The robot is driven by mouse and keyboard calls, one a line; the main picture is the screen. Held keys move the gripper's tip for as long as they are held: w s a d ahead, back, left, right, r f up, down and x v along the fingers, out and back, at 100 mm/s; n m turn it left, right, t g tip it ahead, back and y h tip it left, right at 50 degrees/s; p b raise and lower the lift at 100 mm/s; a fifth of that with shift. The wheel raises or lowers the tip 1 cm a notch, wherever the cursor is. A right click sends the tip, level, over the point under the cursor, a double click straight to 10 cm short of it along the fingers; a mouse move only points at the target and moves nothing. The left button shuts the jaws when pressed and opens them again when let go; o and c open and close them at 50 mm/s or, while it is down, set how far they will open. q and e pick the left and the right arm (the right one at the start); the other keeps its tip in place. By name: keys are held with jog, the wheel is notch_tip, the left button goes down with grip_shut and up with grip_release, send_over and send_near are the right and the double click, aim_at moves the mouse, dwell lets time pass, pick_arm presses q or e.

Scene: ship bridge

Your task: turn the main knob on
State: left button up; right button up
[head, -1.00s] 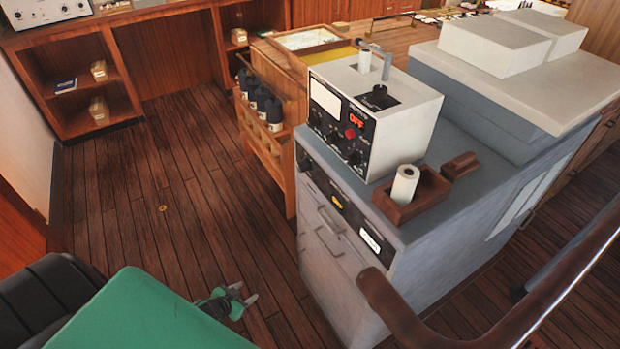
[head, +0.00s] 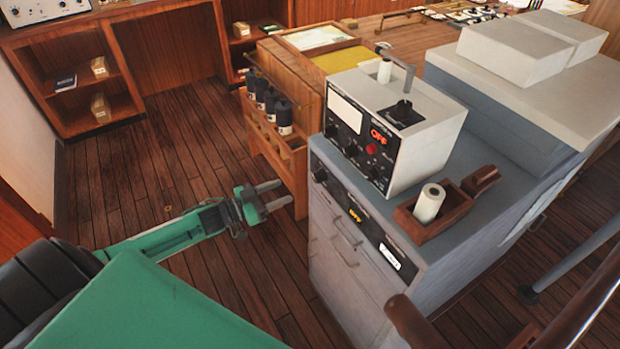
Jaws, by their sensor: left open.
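A white console box (head: 436,146) stands on the grey cabinet (head: 345,285). Its dark front panel has several knobs, a red knob (head: 371,149) and a lit red "OFF" (head: 379,136). The cabinet's upper front strip has a black knob (head: 320,174) at its left end and a yellow "OFF" label (head: 355,214). Which of these is the main knob I cannot tell. My left gripper (head: 285,192) is open and empty, its two fingers pointing right toward the cabinet. In the picture it is left of the black knob, apart from it. My right gripper is not in view.
A wooden rack (head: 280,142) with several dark bottles stands just beyond my left gripper. A wooden holder (head: 440,217) with a white roll sits on the cabinet top. A brown handrail (head: 575,320) crosses the lower right. The wooden floor (head: 150,165) at left is open.

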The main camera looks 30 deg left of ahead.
aim_at(314, 178)
pick_arm(q)
jog(key=p+x, duration=0.2)
jog(key=x, duration=0.6)
jog(key=shift+w+d+r, duration=0.15)
jog(key=shift+w+d, duration=0.05)
jog(key=shift+w, duration=0.15)
jog(key=shift+x, duration=0.85)
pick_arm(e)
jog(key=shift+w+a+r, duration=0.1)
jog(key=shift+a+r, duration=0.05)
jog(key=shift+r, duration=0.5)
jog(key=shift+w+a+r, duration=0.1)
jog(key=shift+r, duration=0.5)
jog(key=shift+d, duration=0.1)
pick_arm(q)
jog(key=c, duration=1)
jog(key=shift+o, duration=0.2)
